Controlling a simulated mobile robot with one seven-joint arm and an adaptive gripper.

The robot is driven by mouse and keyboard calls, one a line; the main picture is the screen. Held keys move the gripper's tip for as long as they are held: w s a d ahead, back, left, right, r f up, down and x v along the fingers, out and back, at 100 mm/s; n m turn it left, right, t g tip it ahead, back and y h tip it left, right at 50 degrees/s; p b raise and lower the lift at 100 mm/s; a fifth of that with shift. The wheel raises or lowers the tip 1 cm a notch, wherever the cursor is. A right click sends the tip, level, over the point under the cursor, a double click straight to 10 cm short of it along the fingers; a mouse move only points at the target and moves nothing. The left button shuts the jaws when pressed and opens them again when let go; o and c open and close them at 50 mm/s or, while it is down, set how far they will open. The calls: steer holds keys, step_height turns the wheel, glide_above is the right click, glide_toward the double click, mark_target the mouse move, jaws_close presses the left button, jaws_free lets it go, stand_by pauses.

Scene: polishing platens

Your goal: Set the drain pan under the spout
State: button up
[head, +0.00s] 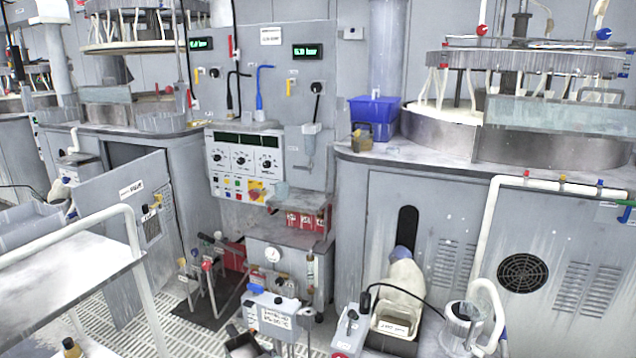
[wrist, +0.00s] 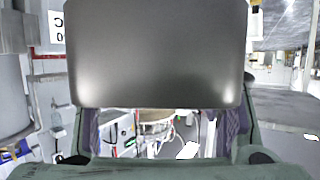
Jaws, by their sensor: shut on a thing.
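My gripper (wrist: 162,128) shows in the wrist view, with dark green-grey fingers at left and right. It is shut on a smooth grey metal thing (wrist: 155,52), which fills the upper middle and looks like the drain pan. Only one broad face of it shows, so its inside and far rim are hidden. My gripper and the held pan do not show in the head view. I cannot pick out the spout for certain; a white curved pipe (head: 489,300) stands at the lower right of the head view.
A beige container (head: 395,322) stands on the floor before the right grey cabinet (head: 390,205). A white labelled box (head: 275,316) stands left of it. A cabinet door (head: 120,235) hangs open at left, beside a white-railed bench (head: 70,275). Floor grating shows between.

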steer(key=s+d+f+m+t+h, duration=0.1)
steer(key=s+d+f+m+h, duration=0.1)
steer(key=d+f, duration=0.45)
steer(key=s+d+f+m+t+h, duration=0.1)
steer(key=s+d+f+m+h, duration=0.15)
steer(key=d, duration=0.65)
step_height(320, 180, down, 12)
steer(key=w+m+h, duration=0.2)
steer(key=h, duration=0.1)
steer(key=shift+w+d+r, duration=0.25)
steer(key=shift+w+d, duration=0.05)
steer(key=shift+w, duration=0.1)
steer(key=shift+a+m, duration=0.1)
steer(key=shift+m, duration=0.15)
steer(key=shift+s, duration=0.15)
